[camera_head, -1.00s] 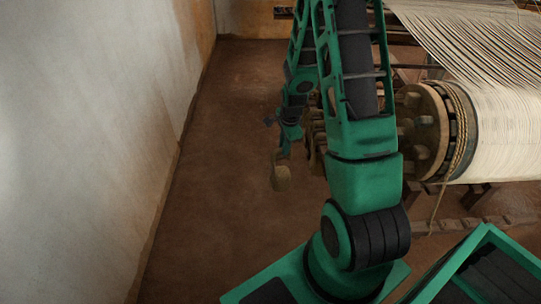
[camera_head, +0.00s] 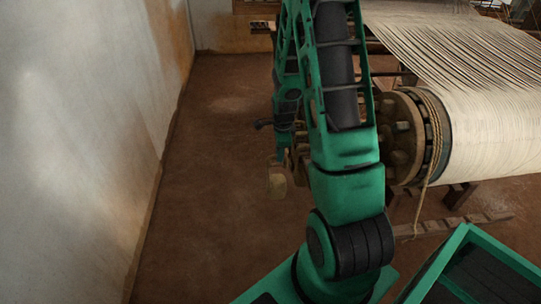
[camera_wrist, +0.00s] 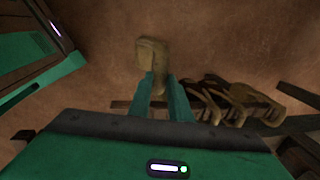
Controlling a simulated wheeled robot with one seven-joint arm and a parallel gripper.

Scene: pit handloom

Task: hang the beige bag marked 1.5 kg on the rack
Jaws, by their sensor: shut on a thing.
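A beige-brown bag (camera_wrist: 152,58) is held between the two green fingers of my gripper (camera_wrist: 162,88) in the wrist view. No weight marking is readable on it. In the head view the bag (camera_head: 277,181) hangs over the brown floor, left of the loom, and my arm hides most of the gripper. In the wrist view several brown and beige shapes (camera_wrist: 238,100) sit along a dark bar right of the fingers. I cannot tell whether they are bags on the rack. The held bag is apart from them.
The loom's toothed wheel (camera_head: 402,135), with a rope around its rim, and the white warp roll (camera_head: 490,130) stand right of my arm. A pale wall (camera_head: 80,130) runs along the left. The floor (camera_head: 215,200) between wall and arm is clear.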

